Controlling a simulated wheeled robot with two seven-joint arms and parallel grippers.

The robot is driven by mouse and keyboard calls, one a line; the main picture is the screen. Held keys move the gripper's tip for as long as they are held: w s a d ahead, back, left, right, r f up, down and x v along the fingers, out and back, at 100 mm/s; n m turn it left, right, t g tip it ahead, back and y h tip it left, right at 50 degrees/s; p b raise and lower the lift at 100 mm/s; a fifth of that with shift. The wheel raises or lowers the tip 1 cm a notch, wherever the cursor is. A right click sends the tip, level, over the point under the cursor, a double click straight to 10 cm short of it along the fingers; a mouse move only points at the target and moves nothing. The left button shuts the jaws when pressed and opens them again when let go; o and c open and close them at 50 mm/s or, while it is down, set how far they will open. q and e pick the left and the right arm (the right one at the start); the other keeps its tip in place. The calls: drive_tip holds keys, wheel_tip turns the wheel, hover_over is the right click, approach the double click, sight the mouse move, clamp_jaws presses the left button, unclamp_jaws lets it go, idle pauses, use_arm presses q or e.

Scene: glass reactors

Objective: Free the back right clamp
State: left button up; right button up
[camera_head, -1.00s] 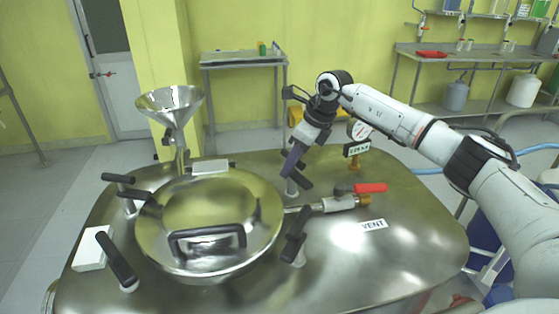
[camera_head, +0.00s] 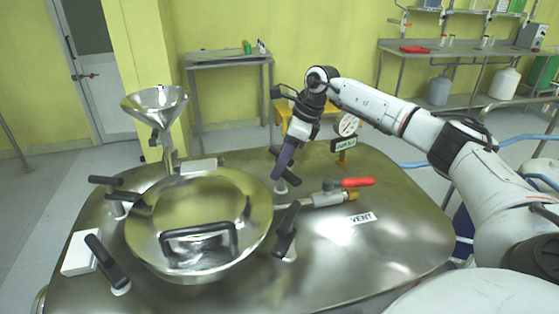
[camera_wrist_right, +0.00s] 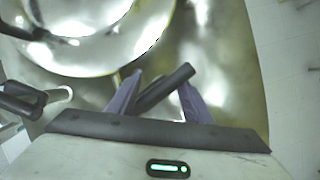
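The back right clamp (camera_head: 291,178) has a black handle lying at a slant beside the far right rim of the round steel lid (camera_head: 190,195). My right gripper (camera_head: 281,168) points down at this clamp, its purple fingers at the handle. In the right wrist view the black clamp handle (camera_wrist_right: 165,88) runs diagonally between the two spread fingers (camera_wrist_right: 157,98). A gap shows between the fingers, and I cannot tell whether either touches the handle. My left gripper is out of view.
The front right clamp (camera_head: 286,232) and a valve with a red lever (camera_head: 357,182) stand close by. A pressure gauge (camera_head: 347,125) is behind to the right. A steel funnel (camera_head: 155,105) and two left clamps are across the lid. The vessel top near the VENT label (camera_head: 362,218) is clear.

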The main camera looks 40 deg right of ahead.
drive_tip(key=shift+o, duration=1.4)
drive_tip(key=shift+a, duration=0.2)
drive_tip(key=shift+d, duration=0.1)
drive_tip(key=shift+d+r, duration=0.1)
drive_tip(key=shift+r, duration=0.1)
drive_tip(key=v, duration=1)
drive_tip(key=shift+s+f, duration=0.1)
drive_tip(key=shift+f, duration=0.05)
